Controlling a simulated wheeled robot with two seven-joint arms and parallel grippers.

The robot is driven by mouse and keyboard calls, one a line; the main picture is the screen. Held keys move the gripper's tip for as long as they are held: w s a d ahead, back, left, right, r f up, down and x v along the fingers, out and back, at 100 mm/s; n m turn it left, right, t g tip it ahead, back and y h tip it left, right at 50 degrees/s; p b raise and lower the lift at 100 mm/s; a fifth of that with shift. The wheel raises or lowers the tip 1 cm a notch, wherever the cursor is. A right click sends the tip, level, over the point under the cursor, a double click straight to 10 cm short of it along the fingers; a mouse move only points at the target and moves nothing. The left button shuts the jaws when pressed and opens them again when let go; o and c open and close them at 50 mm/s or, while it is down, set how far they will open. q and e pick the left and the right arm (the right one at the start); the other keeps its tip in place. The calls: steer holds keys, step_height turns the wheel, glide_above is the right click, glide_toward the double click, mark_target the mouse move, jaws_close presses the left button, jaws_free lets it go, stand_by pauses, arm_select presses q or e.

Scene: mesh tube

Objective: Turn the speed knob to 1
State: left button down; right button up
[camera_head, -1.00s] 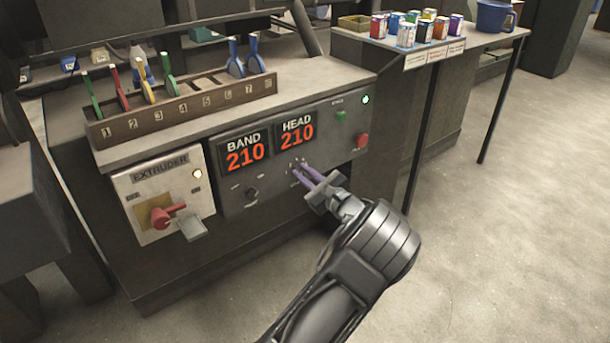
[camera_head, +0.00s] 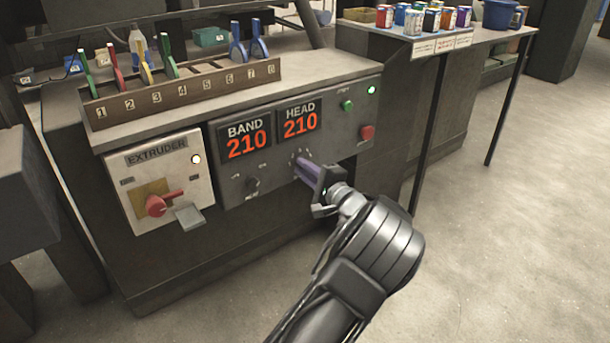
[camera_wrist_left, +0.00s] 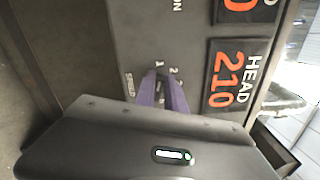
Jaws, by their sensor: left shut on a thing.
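The speed knob is on the grey control panel (camera_head: 225,197), below the red HEAD 210 display (camera_head: 300,121). My left gripper (camera_head: 303,167) is at the panel, its purple fingers shut on the knob. The fingers hide nearly all of the knob, so I cannot tell which number it points to. In the left wrist view the two purple fingers (camera_wrist_left: 163,88) reach the panel beside the SPEED label (camera_wrist_left: 129,85), with small scale digits (camera_wrist_left: 173,72) around their tips. My right gripper is not in view.
Left of the fingers are a small black knob (camera_head: 253,184) and the EXTRUDER box (camera_head: 181,150) with a red rotary switch (camera_head: 158,205). A green button (camera_head: 348,105) and red button (camera_head: 367,132) are at right. A numbered tool rack (camera_head: 185,94) stands above.

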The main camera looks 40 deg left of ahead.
arm_select(q)
steer(key=shift+f+n+b, duration=0.2)
steer(key=shift+n+b, duration=0.25)
steer(key=shift+n, duration=0.25)
steer(key=c, duration=1.4)
jaws_free()
steer(key=shift+r, duration=0.1)
steer(key=p+v, duration=0.2)
steer(key=v, duration=0.6)
steer(key=shift+a, duration=0.1)
